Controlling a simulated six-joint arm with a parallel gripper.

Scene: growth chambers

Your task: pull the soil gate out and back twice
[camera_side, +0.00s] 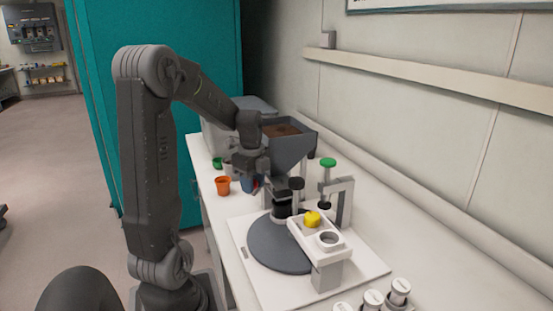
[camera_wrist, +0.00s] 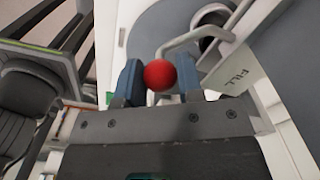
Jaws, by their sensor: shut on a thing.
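A grey hopper (camera_side: 292,156) with brown soil (camera_side: 283,131) in its top stands on the white bench. My gripper (camera_side: 256,185) is low on the near left side of the hopper. In the wrist view its blue fingers stand on either side of a round red knob (camera_wrist: 159,75), and they are shut on it. A bent grey rod (camera_wrist: 190,40) runs from behind the knob toward a dark round opening. I take the knob to be the handle of the soil gate. The gate's plate is hidden in the side view, so its position cannot be told.
An orange pot (camera_side: 223,186) and a green pot (camera_side: 217,163) stand near my gripper. A dark turntable (camera_side: 265,252) lies in front, with a white holder (camera_side: 331,256) carrying a yellow piece (camera_side: 312,219). A green-knobbed post (camera_side: 328,163) rises behind. White capped containers (camera_side: 373,299) stand at the lower right.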

